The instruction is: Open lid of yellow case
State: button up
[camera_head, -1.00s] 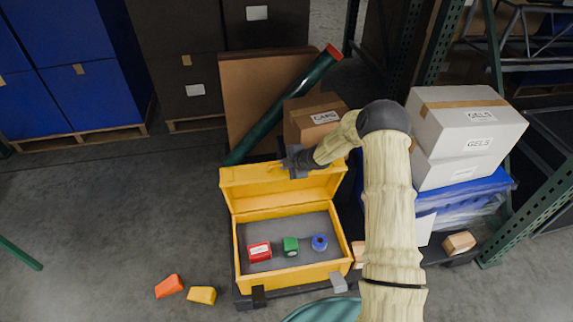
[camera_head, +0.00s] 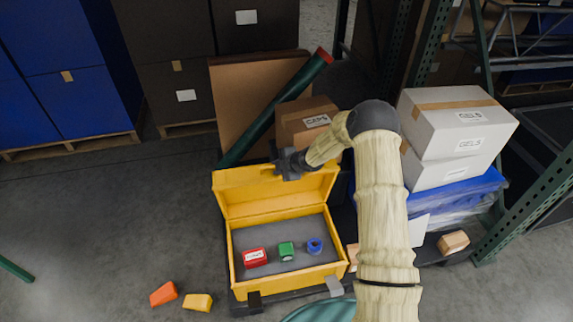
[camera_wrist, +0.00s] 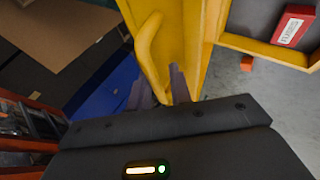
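The yellow case (camera_head: 290,287) stands on the floor in the middle of the head view. Its lid (camera_head: 278,198) is raised, hinged at the back, and the inside is exposed. A red block (camera_head: 255,258), a green block (camera_head: 286,251) and a blue ring-like part (camera_head: 314,246) lie on its grey floor. My gripper (camera_head: 282,165) is at the lid's upper edge. In the wrist view the lid's yellow handle (camera_wrist: 148,45) runs down to my gripper (camera_wrist: 160,90), with a grey finger on either side of its lower end. Whether the fingers clamp it is unclear.
A brown carton (camera_head: 306,122), a green tube (camera_head: 270,115) and a cardboard sheet (camera_head: 240,95) are close behind the lid. White boxes (camera_head: 457,122) are stacked at right. Orange (camera_head: 163,294) and yellow (camera_head: 198,302) blocks lie on the floor at front left; the left floor is mostly clear.

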jog(key=p+v, duration=0.2)
jog(key=v, duration=1.5)
jog(key=shift+r, duration=0.15)
jog(key=shift+w+d, duration=0.1)
jog(key=s+d+r+m+g+h, duration=0.15)
jog(key=s+r+m, duration=0.25)
jog(key=s+m, duration=0.4)
jog(key=s+d+r+m+g+h, duration=0.1)
jog(key=s+r+m+g+h, duration=0.15)
jog(key=s+m, duration=0.5)
jog(key=s+d+r+m+g+h, duration=0.15)
jog(key=s+r+m, duration=0.35)
jog(key=s, duration=0.6)
notch_tip(320, 180, up, 18)
jog(key=p, duration=1.9)
jog(key=shift+a+f+t, duration=0.2)
jog(key=shift+a+t, duration=0.2)
jog(key=shift+t, duration=0.05)
jog(key=shift+w+m, duration=0.15)
jog(key=shift+m, duration=0.1)
